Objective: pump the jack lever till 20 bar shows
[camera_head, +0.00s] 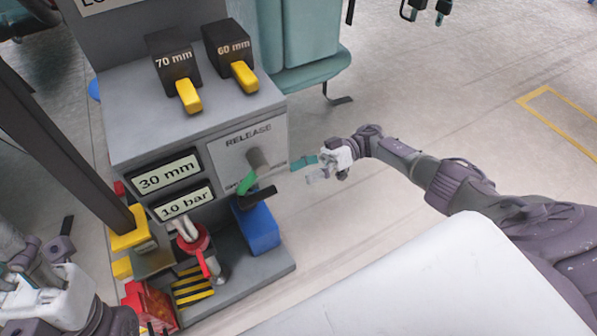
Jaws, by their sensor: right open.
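The grey jack unit (205,115) stands left of centre. Its upper display (168,173) reads 30 mm and its lower display (185,202) reads 10 bar. A long dark bar (62,150), which looks like the jack lever, slopes from the upper left down into a yellow block (130,238). My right gripper (309,169) is open and empty, just right of the RELEASE panel (262,143) and its green handle (246,184). My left gripper (14,284) is at the lower left, cut by the frame edge; its finger opening is unclear.
Two black blocks marked 70 mm (175,68) and 60 mm (230,50), with yellow tabs, sit on the unit. A red-collared part (192,243) and a blue block (257,228) stand low in front. A pale surface (420,285) fills the lower right.

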